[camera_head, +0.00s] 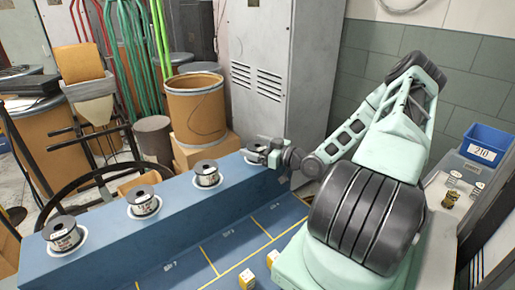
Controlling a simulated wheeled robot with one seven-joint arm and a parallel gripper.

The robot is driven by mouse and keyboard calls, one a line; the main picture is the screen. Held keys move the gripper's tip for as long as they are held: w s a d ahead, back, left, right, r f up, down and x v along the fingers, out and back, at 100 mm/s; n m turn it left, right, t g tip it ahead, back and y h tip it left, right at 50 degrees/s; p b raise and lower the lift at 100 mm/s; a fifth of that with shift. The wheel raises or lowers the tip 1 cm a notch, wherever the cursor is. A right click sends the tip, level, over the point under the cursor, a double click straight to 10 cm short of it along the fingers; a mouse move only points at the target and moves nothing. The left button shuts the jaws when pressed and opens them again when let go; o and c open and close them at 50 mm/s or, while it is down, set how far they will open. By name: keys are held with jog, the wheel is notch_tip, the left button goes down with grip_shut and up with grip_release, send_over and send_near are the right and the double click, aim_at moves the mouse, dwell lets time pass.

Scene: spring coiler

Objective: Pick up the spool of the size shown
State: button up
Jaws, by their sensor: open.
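Several dark-rimmed spools with white labels stand in a row on the blue bench (110,262), each on a pale round base. One spool (62,233) is at the near left, followed by a second spool (143,201) and a third spool (207,174). The farthest spool (255,146) is partly hidden by my gripper (262,152). My gripper is open at this farthest spool; whether its fingers touch the spool cannot be told. The labels on the spools are too small to read.
A blue bin (487,144) marked "210" stands on a side table at the right, near small spool-like items (450,199). A grey cabinet (262,75) and a cardboard drum (197,110) stand behind the bench.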

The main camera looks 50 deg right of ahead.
jog(key=shift+w+a, duration=0.1)
jog(key=shift+w, duration=0.5)
jog(key=c, duration=1.3)
jog(key=shift+r, duration=0.15)
